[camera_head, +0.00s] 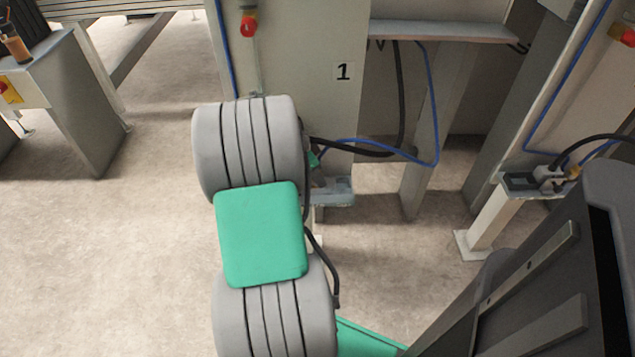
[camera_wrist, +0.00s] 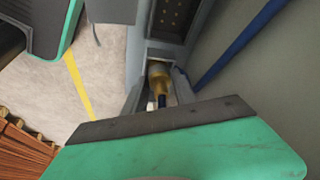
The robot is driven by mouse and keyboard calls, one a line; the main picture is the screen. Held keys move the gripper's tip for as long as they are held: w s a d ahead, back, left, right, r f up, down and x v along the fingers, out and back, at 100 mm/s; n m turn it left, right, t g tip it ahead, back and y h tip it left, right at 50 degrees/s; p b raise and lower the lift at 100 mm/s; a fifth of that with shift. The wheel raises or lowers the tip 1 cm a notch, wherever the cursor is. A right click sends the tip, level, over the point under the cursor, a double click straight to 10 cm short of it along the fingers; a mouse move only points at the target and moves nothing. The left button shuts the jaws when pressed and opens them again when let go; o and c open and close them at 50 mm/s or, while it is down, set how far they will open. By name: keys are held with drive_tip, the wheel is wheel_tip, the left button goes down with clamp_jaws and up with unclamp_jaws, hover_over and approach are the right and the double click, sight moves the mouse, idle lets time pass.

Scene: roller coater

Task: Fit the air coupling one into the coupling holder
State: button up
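A brass-coloured coupling (camera_wrist: 158,76), which I take to be air coupling one, sits between two grey side walls in the wrist view.
A blue hose (camera_head: 432,110) and a black cable (camera_head: 400,95) hang from above and run behind my arm. A second stand (camera_head: 520,187) with connectors is at the right. A table (camera_head: 62,85) stands at the left. The floor at the left is clear.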

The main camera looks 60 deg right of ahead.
clamp_jaws()
drive_tip(key=shift+r, duration=0.15)
